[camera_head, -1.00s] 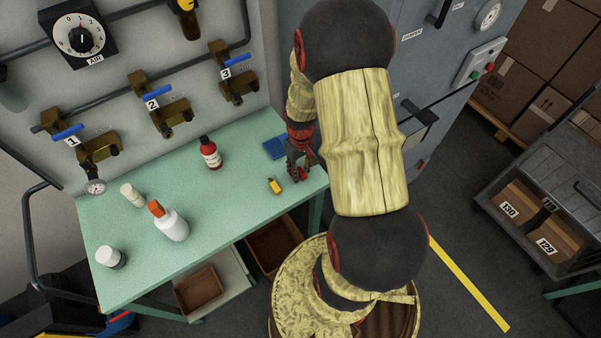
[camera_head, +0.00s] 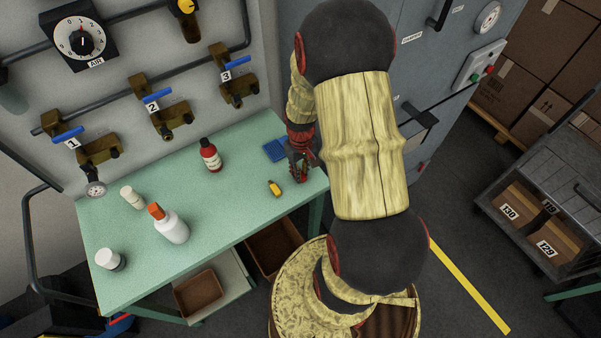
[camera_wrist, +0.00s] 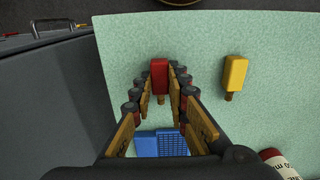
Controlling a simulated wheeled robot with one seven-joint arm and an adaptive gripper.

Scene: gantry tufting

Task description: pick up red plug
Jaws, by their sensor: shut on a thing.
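The red plug (camera_wrist: 158,76) is between the fingertips of my gripper (camera_wrist: 159,82) in the wrist view. The fingers are shut on its sides. In the head view my gripper (camera_head: 301,172) is over the right end of the green table (camera_head: 236,206), and the plug is mostly hidden there by the fingers. I cannot tell for sure whether the plug is clear of the table top.
A yellow plug (camera_wrist: 235,72) lies right of my gripper in the wrist view. A blue object (camera_head: 275,149) lies behind it. A red bottle (camera_head: 210,154), a white bottle with an orange cap (camera_head: 168,224) and two pale containers stand further left. A grey cabinet (camera_head: 440,75) rises behind.

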